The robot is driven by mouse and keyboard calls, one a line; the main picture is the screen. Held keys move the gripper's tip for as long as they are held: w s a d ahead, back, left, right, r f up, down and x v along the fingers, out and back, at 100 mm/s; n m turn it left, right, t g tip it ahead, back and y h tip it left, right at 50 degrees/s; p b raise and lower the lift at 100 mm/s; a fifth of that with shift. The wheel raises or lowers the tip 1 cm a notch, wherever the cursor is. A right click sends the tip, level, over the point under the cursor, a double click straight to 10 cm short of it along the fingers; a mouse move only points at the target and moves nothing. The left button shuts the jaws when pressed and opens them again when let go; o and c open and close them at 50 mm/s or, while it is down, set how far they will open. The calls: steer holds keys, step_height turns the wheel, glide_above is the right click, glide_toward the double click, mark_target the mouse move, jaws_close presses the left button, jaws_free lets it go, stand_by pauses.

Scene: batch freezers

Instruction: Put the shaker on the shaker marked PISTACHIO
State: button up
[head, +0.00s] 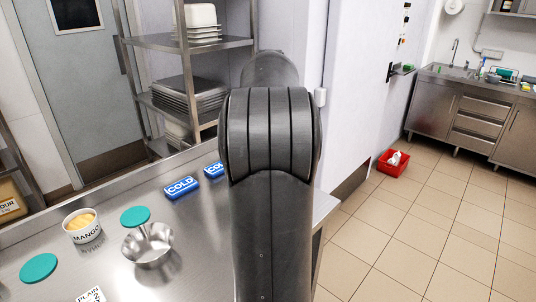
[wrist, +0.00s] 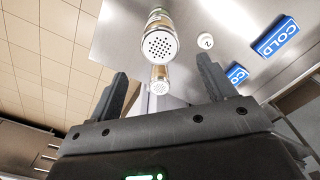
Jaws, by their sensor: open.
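In the wrist view, a clear shaker (wrist: 160,46) with a silver perforated cap shows top centre, its cap towards the camera. A second, smaller-looking shaker (wrist: 158,86) with a perforated cap shows just below it in the picture. I cannot tell whether they touch. No PISTACHIO marking is readable on either. My gripper (wrist: 161,67) is open and empty; in the picture both shakers lie in or above the gap between its fingers. In the head view my arm covers the middle, and neither the shakers nor the gripper show.
Blue COLD packs (head: 182,187) lie on the steel table (head: 200,245). A MANGO tub (head: 82,226), a metal bowl (head: 148,245) and teal discs (head: 38,268) stand left of my arm. A small white disc (wrist: 205,41) is near the shakers. A red bin (head: 393,162) is on the floor.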

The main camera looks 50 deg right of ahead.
steer(key=shift+r, duration=0.3)
steer(key=shift+a, duration=0.2)
steer(key=s+a+r+n+t+h, duration=0.1)
steer(key=a+n, duration=0.1)
steer(key=a, duration=1)
steer(key=s+a+r+n+t, duration=0.1)
steer(key=a+n+t, duration=0.1)
steer(key=a, duration=1)
steer(key=s+a+f+n+t, duration=0.1)
steer(key=s+a+f+n, duration=0.1)
steer(key=s+a+f, duration=0.2)
steer(key=s+a+f+n+t+y, duration=0.1)
steer(key=s+a+f+n, duration=0.2)
steer(key=s+a, duration=0.5)
steer(key=a+f, duration=0.1)
steer(key=a, duration=0.2)
steer(key=shift+a+f+t, duration=0.15)
steer(key=shift+a+t, duration=0.15)
